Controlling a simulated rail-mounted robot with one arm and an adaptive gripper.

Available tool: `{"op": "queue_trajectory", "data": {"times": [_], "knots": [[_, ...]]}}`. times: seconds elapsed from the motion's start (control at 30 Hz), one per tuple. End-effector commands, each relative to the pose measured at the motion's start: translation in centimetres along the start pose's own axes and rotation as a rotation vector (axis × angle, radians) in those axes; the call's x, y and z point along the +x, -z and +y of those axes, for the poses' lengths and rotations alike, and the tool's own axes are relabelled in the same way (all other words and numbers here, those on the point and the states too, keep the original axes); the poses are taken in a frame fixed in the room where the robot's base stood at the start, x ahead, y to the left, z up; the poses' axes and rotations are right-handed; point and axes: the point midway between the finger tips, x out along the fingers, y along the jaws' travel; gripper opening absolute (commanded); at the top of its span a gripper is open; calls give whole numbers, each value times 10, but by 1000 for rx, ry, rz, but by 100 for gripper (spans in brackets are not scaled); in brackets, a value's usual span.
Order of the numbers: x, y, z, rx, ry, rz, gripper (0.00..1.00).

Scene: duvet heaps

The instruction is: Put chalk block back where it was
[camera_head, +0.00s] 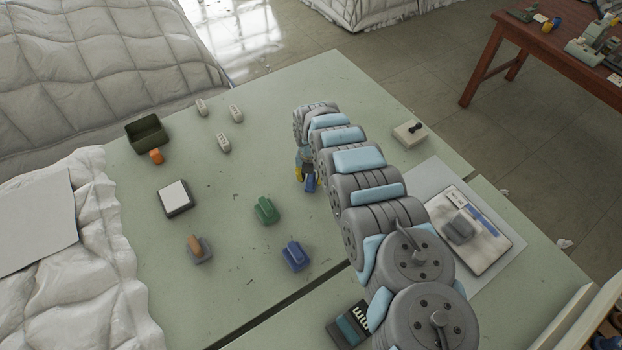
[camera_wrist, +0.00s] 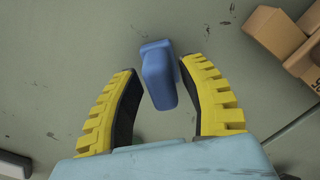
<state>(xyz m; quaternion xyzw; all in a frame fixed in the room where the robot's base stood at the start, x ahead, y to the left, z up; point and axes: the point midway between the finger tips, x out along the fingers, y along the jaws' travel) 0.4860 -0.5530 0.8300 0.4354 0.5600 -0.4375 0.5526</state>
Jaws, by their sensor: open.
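My gripper (camera_head: 303,176) is low over the far middle of the green table, with yellow ridged fingers. In the wrist view the gripper (camera_wrist: 160,68) is open, with a blue block (camera_wrist: 160,75) between its fingertips and close to the right finger. The same blue block (camera_head: 310,184) shows partly beside the fingers in the head view. Whether the block touches a finger or the table, I cannot tell. Several small white blocks (camera_head: 223,142) stand at the far left. I cannot tell which block is the chalk block.
A green block (camera_head: 265,210), another blue block (camera_head: 295,257) and a grey block with an orange top (camera_head: 199,249) stand nearby. A dark green tray (camera_head: 147,134) is far left. Cardboard boxes (camera_wrist: 275,33) show in the wrist view.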

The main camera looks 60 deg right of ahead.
Motion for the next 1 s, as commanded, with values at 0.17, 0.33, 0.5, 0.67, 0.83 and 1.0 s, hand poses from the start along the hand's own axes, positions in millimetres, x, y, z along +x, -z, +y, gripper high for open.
{"op": "queue_trajectory", "data": {"times": [0.17,0.33,0.5,0.67,0.83,1.0], "knots": [[-18,1,-1,-1,3,2,41],[-34,0,-1,0,1,1,41],[-52,0,-1,0,3,-1,41],[-70,0,0,-1,1,-2,41],[-87,0,-1,1,2,0,41],[-101,0,0,0,1,-1,41]]}}
